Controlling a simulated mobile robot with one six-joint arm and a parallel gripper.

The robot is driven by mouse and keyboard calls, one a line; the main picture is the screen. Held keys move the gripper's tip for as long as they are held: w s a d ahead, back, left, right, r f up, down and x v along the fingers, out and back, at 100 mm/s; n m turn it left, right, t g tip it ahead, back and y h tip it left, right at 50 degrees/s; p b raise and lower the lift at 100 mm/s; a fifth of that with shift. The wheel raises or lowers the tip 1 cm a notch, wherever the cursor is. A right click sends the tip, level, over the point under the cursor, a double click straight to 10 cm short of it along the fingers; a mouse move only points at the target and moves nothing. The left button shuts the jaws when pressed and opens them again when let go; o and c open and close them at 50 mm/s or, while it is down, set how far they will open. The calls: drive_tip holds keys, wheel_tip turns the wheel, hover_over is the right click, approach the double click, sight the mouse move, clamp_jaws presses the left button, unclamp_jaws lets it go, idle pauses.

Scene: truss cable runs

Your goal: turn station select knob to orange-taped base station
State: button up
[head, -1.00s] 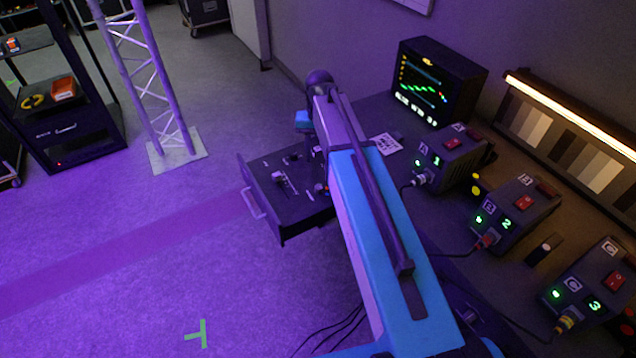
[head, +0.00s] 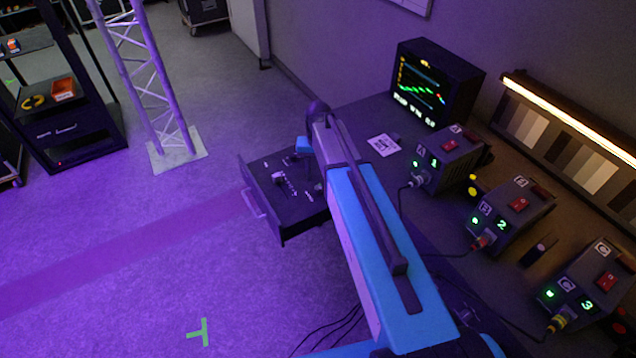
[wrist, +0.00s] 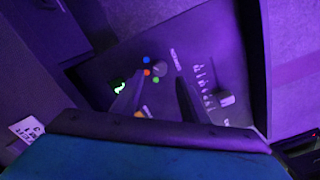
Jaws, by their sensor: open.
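The select panel lies in an open dark drawer (head: 270,215) in the head view. In the wrist view, a round grey knob (wrist: 159,68) sits on this panel (wrist: 210,40), with small blue, orange and green dots beside it. My gripper (wrist: 155,98) is open and empty, its two dark fingers above the panel near the knob; contact is not visible. The knob's pointer is too small to read. Base stations A/1 (head: 445,160), B/2 (head: 508,215) and C/3 (head: 582,280) stand on the bench. Their cable ends look white, red and yellow-orange.
A monitor (head: 437,82) stands behind the stations and a lit grey chart (head: 570,135) leans along the wall. A white card (head: 384,145) lies on the bench. A truss tower (head: 150,80) stands left on open floor. Cables run along the bench front.

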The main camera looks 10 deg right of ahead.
sight(318, 187)
drive_tip(key=shift+f+p, duration=0.65)
drive_tip(key=shift+f, duration=2)
drive_tip(key=shift+c, duration=0.5)
